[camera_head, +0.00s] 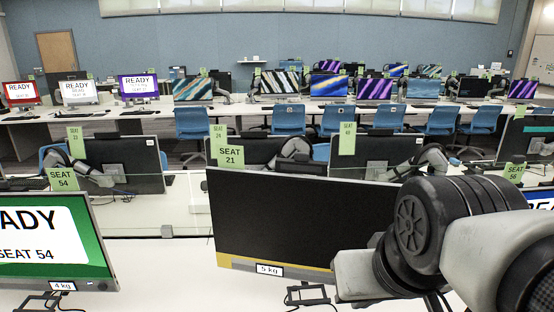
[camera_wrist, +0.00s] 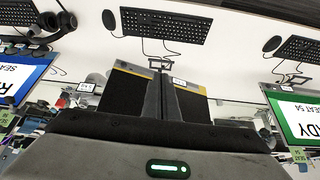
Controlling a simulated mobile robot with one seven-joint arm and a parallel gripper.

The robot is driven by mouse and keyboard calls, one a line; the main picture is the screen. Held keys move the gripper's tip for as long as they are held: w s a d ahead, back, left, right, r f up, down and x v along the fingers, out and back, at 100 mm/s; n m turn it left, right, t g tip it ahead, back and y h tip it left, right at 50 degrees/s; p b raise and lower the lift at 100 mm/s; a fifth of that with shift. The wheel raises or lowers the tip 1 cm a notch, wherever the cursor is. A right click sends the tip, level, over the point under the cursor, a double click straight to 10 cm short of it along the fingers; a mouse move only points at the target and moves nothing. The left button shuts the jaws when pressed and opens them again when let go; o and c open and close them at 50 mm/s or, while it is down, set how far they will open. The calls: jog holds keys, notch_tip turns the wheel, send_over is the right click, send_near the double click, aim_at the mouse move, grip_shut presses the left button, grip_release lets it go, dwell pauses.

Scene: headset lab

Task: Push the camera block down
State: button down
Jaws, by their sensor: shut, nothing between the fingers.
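The middle monitor (camera_head: 300,225) has a black screen, a yellow lower strip and a "5 kg" label. A small dark block (camera_head: 300,167), which looks like the camera block, shows at its top edge; I cannot tell how far it stands up. In the wrist view the monitor (camera_wrist: 125,110) appears upside down, and I cannot make out the block there. My gripper (camera_wrist: 163,76) is shut and empty, its fingers in front of the dark screen. I cannot tell whether it touches anything. In the head view my arm covers the right side and the fingertips cannot be made out.
A green-screened "SEAT 54" monitor (camera_head: 50,245) stands at left on the white desk (camera_head: 160,290). A green "SEAT 21" sign (camera_head: 230,156) rises at the middle monitor's top left. Keyboards (camera_wrist: 165,25) lie on the desk. More monitors and blue chairs (camera_head: 193,123) fill the rows behind.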

jog(key=w+a+r+t+b, duration=0.15)
jog(key=w+r+t, duration=0.5)
jog(key=w, duration=0.75)
jog(key=w+a+r+t+b, duration=0.1)
jog(key=w+a+r+t, duration=0.2)
jog(key=w+r, duration=0.85)
jog(key=shift+y, duration=0.3)
jog(key=w+f+b, duration=0.1)
jog(key=w+f, duration=0.1)
jog(key=w, duration=0.1)
jog(key=w+f+b, duration=0.1)
jog(key=w+f, duration=0.2)
jog(key=w, duration=0.1)
jog(key=w+f+b, duration=0.1)
jog(key=w+f, duration=0.1)
jog(key=w, duration=0.2)
jog(key=shift+w+a+f, duration=0.1)
jog(key=shift+w+f, duration=0.1)
jog(key=shift+f, duration=0.05)
jog(key=shift+s+f+b, duration=0.15)
jog(key=shift+f+b, duration=0.5)
jog(key=shift+f, duration=0.1)
jog(key=shift+f, duration=0.15)
